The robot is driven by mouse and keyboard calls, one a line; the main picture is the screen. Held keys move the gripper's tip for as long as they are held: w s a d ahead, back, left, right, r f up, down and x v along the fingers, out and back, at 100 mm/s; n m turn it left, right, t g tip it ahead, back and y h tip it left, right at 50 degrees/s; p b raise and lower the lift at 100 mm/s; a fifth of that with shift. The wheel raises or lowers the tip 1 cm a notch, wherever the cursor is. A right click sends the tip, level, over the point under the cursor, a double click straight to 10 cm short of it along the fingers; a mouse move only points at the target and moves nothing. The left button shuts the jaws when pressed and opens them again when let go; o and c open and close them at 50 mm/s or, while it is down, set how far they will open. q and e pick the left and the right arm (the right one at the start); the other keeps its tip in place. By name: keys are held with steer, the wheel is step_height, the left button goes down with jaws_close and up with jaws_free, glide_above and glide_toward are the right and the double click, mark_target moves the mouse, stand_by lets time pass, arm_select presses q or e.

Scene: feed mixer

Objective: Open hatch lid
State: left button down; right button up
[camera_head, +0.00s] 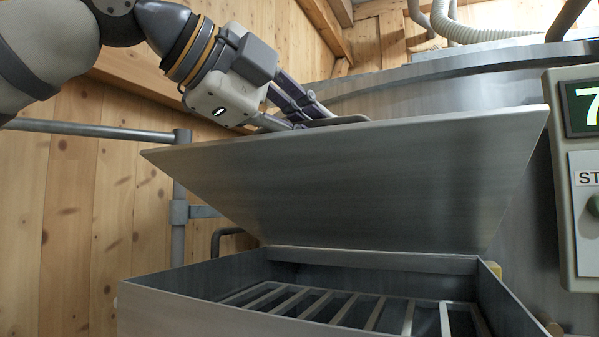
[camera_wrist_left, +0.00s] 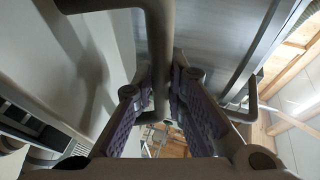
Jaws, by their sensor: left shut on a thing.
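The grey metal hatch lid (camera_head: 350,185) stands raised and tilted over the open hatch box (camera_head: 215,280) in the head view. A bar grating (camera_head: 340,305) shows inside the box. My left gripper (camera_head: 308,118) is at the lid's upper edge, on its outer side, and is shut on the lid's handle (camera_head: 338,121). In the left wrist view the bent handle bar (camera_wrist_left: 159,60) runs between the two padded fingers of my left gripper (camera_wrist_left: 163,95). The lid hides part of the fingers and handle in the head view. My right gripper is in neither view.
A control panel (camera_head: 575,180) with a green display stands at the right edge. A grey pipe railing (camera_head: 100,130) runs along the wooden wall (camera_head: 75,220) at left. The large metal mixer body (camera_head: 420,85) rises behind the lid.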

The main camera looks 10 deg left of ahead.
arm_select(q)
steer(key=shift+w+d+r, duration=0.15)
steer(key=shift+w+r, duration=0.35)
steer(key=shift+r, duration=0.3)
steer(key=shift+w+d+r, duration=0.1)
steer(key=shift+w+r, duration=0.4)
steer(key=shift+r, duration=0.3)
steer(key=shift+w+d+r, duration=0.15)
steer(key=shift+w+r, duration=0.35)
steer(key=shift+r, duration=0.3)
steer(key=c, duration=1.8)
jaws_free()
steer(key=shift+c, duration=0.2)
steer(key=shift+o, duration=1.2)
steer(key=shift+w+d+f, duration=0.15)
steer(key=shift+w, duration=0.1)
steer(key=v, duration=1.2)
